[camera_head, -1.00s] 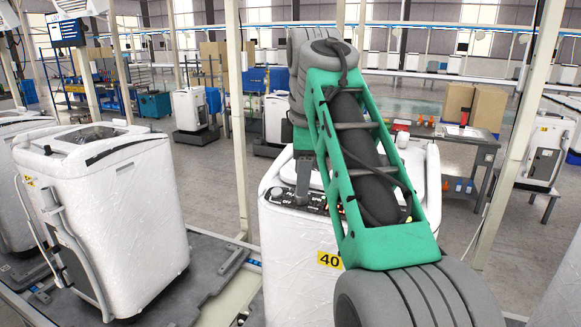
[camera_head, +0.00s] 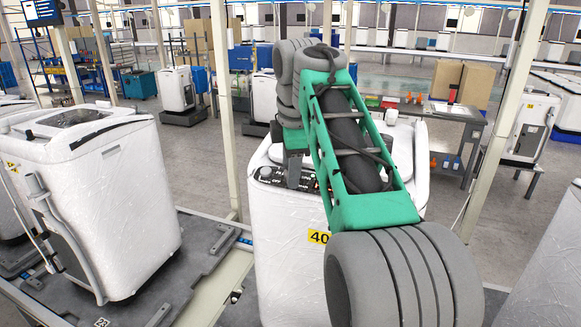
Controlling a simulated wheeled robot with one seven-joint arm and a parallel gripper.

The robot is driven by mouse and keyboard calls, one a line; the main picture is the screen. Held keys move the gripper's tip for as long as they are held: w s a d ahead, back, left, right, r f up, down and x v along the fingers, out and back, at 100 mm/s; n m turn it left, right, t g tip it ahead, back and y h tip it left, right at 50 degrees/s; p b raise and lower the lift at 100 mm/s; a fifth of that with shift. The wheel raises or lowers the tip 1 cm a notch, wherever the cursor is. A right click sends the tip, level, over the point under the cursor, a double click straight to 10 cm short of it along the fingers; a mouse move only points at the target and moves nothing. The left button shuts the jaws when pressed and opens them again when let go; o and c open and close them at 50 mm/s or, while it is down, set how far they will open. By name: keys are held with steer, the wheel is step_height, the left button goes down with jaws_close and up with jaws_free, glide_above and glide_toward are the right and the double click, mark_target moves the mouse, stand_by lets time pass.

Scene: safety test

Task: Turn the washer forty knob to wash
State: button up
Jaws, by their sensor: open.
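The white washer with the yellow 40 label (camera_head: 283,245) stands in front of me, its right side largely hidden behind my arm. Its black control panel (camera_head: 268,176) runs along the top front edge, with a round dark knob (camera_head: 266,171) and white lettering at its left end. My gripper (camera_head: 294,183) points down at the panel, just right of that knob. The gap between its fingers is hard to make out, and I see nothing held. The gripper and arm hide the middle and right of the panel. The knob's exact setting is too small to read.
Another white washer (camera_head: 120,215) stands at left on a grey pallet. A pale post (camera_head: 228,110) rises behind washer forty, and another (camera_head: 490,150) at right. A work table (camera_head: 455,112) with boxes is behind. A white washer edge (camera_head: 550,255) shows at lower right.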

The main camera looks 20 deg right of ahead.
jaws_close()
stand_by(0.4)
steer(key=shift+f, duration=0.1)
steer(key=m+b, duration=0.1)
steer(key=b, duration=0.1)
steer(key=m+b, duration=0.2)
steer(key=shift+f, duration=0.25)
steer(key=m+b, duration=0.3)
steer(key=shift+t, duration=0.4)
steer(key=m+b, duration=0.1)
steer(key=m, duration=0.1)
steer(key=m+h+b, duration=0.1)
steer(key=m+b, duration=0.2)
steer(key=shift+s+a+r+m+t+b, duration=0.15)
steer(key=shift+r+m+t+b, duration=0.15)
steer(key=shift+m+b, duration=0.1)
jaws_free()
